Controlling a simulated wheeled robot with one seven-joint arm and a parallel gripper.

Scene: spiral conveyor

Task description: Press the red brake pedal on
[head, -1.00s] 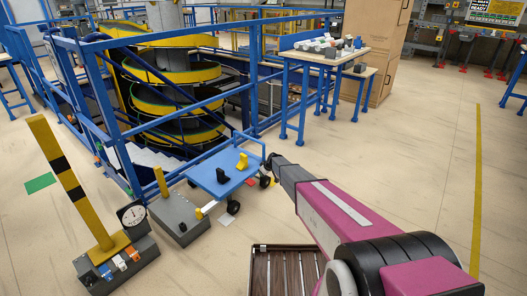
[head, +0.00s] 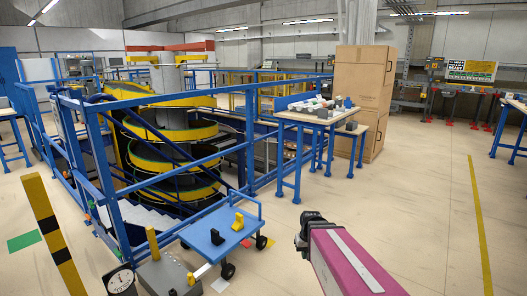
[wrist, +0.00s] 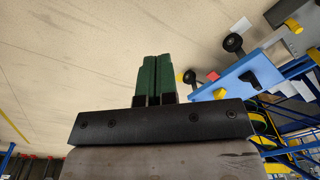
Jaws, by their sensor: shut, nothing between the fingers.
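The blue trolley (head: 220,230) stands beside the blue railing, left of my arm in the head view. A small red piece (head: 246,243), which looks like the brake pedal, shows low at the trolley between its two near wheels. In the wrist view the red piece (wrist: 213,76) shows beside a black wheel, right of my fingers. Whether it is up or pressed is too small to tell. My gripper (wrist: 157,58) has green fingers shut together with nothing between them. It is right of the trolley and apart from it.
A black block (head: 217,236) and a yellow block (head: 238,221) sit on the trolley. A grey box (head: 168,276) with a yellow post stands left of it. A workbench (head: 310,117) is behind. The floor to the right is clear.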

